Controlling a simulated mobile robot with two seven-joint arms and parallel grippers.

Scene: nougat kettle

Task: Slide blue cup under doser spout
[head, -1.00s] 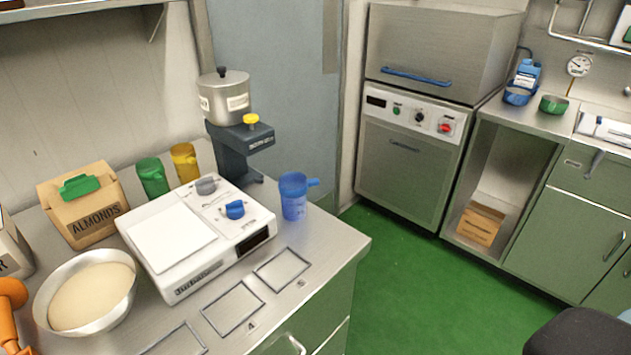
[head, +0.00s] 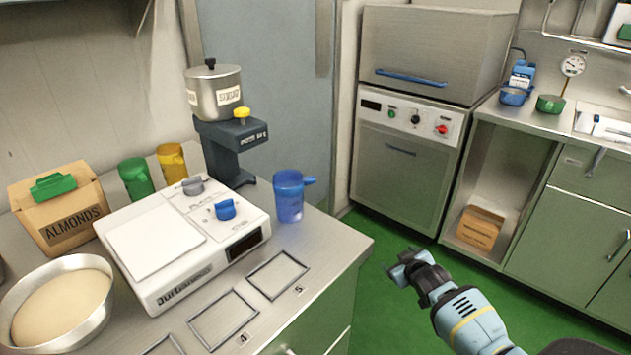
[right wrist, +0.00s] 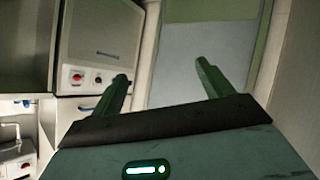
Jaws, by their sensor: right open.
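The blue cup (head: 289,197) stands upright on the steel counter, at the right rear of the white scale, with its handle pointing right. The doser (head: 222,125) stands behind and left of it, with a steel hopper, a yellow knob and a dark stand. The cup is beside the doser, apart from its stand. My right gripper (head: 397,265) is open and empty, off the counter's right edge and over the green floor. Its two fingers (right wrist: 164,88) show apart in the right wrist view, with no cup between them. My left gripper is not in view.
The white scale (head: 180,240) with a blue knob fills the counter's middle. Green (head: 137,178) and yellow (head: 172,162) cups, an almonds box (head: 62,215) and a bowl (head: 100,325) stand left. Marked frames lie along the front edge. A steel oven (head: 405,165) stands across the floor.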

